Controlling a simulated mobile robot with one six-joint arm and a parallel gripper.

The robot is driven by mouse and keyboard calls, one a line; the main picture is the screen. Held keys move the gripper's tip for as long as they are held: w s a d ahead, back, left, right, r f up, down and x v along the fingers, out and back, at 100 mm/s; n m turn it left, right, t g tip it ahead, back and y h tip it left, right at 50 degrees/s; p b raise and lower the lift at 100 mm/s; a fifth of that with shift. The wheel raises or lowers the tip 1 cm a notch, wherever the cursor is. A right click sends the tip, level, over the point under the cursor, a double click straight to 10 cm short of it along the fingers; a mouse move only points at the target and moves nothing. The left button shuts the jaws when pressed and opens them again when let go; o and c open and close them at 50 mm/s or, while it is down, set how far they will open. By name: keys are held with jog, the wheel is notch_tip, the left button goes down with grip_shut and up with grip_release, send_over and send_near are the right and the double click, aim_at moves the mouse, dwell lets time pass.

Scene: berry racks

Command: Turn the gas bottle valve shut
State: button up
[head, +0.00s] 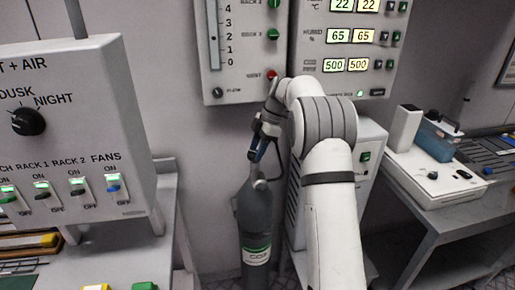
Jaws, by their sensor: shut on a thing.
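The gas bottle (255,222) is a dark grey cylinder with a green and white CO2 label, upright on the floor against the wall. Its valve sits at the top, around the bottle's neck, and is mostly hidden by my gripper. A small round light-grey part (260,184) shows at the neck. My gripper (258,158) reaches down from the arm to the top of the bottle and is shut on the valve. A blue piece shows between the dark gripper parts. The fingertips and the valve's turn position are too small to make out.
A switch box (75,130) with knob and toggles stands at the left above a bench. A gauge panel (240,50) and a display panel (350,50) hang behind. A white cabinet (368,150) is close right of my arm. A grey table (430,212) stands at right.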

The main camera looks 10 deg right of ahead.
jog(key=o, duration=1)
jog(key=shift+c, duration=0.2)
notch_tip(320, 180, up, 10)
jog(key=shift+p, duration=0.45)
